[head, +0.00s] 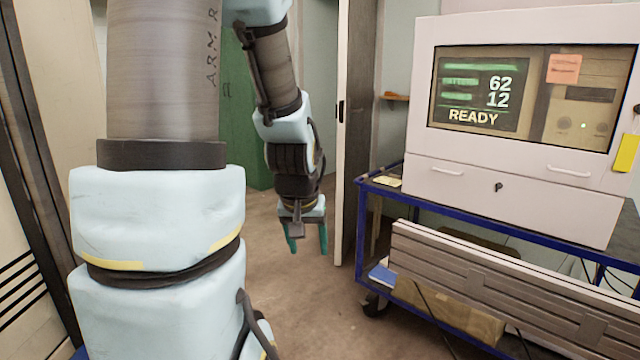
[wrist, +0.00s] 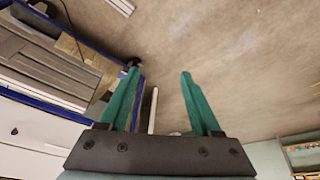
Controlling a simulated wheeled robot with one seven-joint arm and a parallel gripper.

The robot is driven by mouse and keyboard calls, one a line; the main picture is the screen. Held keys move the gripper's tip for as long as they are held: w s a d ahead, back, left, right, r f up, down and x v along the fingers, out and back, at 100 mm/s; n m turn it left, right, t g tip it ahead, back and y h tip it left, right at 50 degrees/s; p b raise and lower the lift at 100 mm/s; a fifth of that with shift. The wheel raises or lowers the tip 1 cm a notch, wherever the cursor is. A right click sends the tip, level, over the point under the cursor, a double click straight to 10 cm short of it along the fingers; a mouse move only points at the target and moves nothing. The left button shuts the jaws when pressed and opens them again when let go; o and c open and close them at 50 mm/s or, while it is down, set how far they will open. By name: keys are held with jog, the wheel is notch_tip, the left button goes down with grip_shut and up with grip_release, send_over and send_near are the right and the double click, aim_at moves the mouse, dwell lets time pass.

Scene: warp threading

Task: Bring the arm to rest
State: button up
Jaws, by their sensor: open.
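My gripper (head: 308,240) hangs at the end of my arm, pointing down over bare floor, in the middle of the head view. Its two green fingers are apart with nothing between them. In the wrist view my gripper (wrist: 158,75) shows the same open fingers, with brown floor beyond them. The arm comes down from the upper part of the head view and is bent at the elbow, which lies above the picture.
A blue-framed cart (head: 376,200) stands to the right of my gripper, bearing a pale cabinet (head: 515,196) whose screen reads READY. A grey slatted panel (head: 480,275) is at the cart's front. A door edge (head: 345,130) and green locker (head: 250,110) are behind. The floor (head: 290,310) below is clear.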

jog(key=s+a+r+g, duration=0.1)
jog(key=s+a, duration=0.4)
notch_tip(320, 180, down, 11)
jog(key=s+g+b, duration=0.1)
jog(key=s+b, duration=0.1)
jog(key=b, duration=0.8)
notch_tip(320, 180, up, 17)
jog(key=p, duration=1.7)
jog(key=shift+w+d+y, duration=0.2)
jog(key=shift+d+y, duration=0.1)
jog(key=shift+d, duration=0.1)
